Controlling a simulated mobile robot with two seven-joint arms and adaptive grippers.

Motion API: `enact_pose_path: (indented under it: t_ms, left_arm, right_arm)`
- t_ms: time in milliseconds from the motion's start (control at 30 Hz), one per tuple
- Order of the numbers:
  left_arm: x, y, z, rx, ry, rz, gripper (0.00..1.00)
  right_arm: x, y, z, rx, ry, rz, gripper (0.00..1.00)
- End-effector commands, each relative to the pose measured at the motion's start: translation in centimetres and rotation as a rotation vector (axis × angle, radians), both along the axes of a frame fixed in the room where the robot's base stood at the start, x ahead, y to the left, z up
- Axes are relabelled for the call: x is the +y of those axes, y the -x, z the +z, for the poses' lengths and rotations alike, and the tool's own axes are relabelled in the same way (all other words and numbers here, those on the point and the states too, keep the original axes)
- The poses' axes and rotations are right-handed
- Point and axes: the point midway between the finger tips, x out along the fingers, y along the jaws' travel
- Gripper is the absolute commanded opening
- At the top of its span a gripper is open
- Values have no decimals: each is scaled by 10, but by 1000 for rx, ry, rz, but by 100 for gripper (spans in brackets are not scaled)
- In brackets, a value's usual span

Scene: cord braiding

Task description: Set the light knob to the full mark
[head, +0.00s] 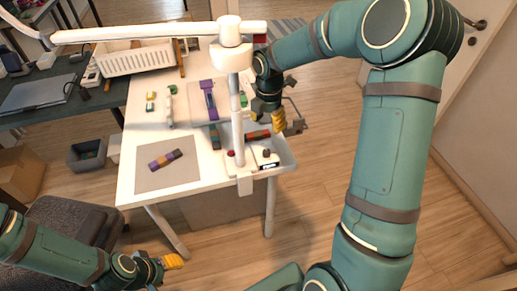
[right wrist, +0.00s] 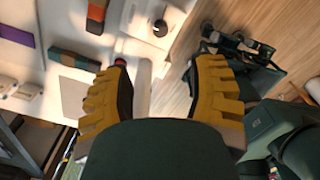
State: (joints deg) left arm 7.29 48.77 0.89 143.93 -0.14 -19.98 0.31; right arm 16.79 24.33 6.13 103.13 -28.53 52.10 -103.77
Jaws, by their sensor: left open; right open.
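The light knob appears to be the small dark round knob (head: 266,153) on the white lamp base at the table's front right corner. It shows in the right wrist view (right wrist: 160,28) near the top, beyond my fingertips; its pointer setting is too small to read. The white lamp (head: 237,110) rises from that base. My right gripper (head: 279,121) is open and empty, above and behind the knob, apart from it. Its two yellow fingers (right wrist: 160,80) stand wide apart in the wrist view. My left gripper (head: 172,262) is low in front of the table, open and empty.
A red button (head: 231,153) sits left of the knob on the base. A striped block (head: 257,136) lies close behind. A grey mat (head: 168,166) with a colored braid piece lies at left. The lamp post stands left of my right gripper; floor is free to the right.

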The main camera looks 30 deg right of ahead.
Motion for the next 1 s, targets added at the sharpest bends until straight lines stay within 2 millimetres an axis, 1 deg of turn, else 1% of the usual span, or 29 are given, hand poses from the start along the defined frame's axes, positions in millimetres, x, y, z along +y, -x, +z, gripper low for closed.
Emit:
enact_pose_path:
  t_ms: [67, 167, 267, 500, 700, 833, 1000]
  left_arm:
    - [0, 0, -2, 0, 0, 0, 55]
    - [0, 0, -4, -1, 0, 0, 55]
    - [0, -1, -9, -3, 0, 1, 55]
    - [1, -3, -21, -9, -1, 2, 55]
    - [1, -5, -29, -13, -3, 3, 55]
    - [1, -6, -32, -14, -3, 3, 55]
    - [1, -6, -33, -15, -3, 4, 55]
  right_arm:
    - [-1, 0, -4, 2, 2, 5, 57]
    - [0, 1, -16, 6, 1, 5, 57]
    - [0, 1, -34, 5, 0, 5, 57]
    - [0, 1, -82, 4, 0, 3, 57]
    - [0, 1, -116, 4, 0, 4, 57]
    - [0, 1, -129, 3, 0, 3, 57]
    - [0, 0, -137, 1, -1, 2, 57]
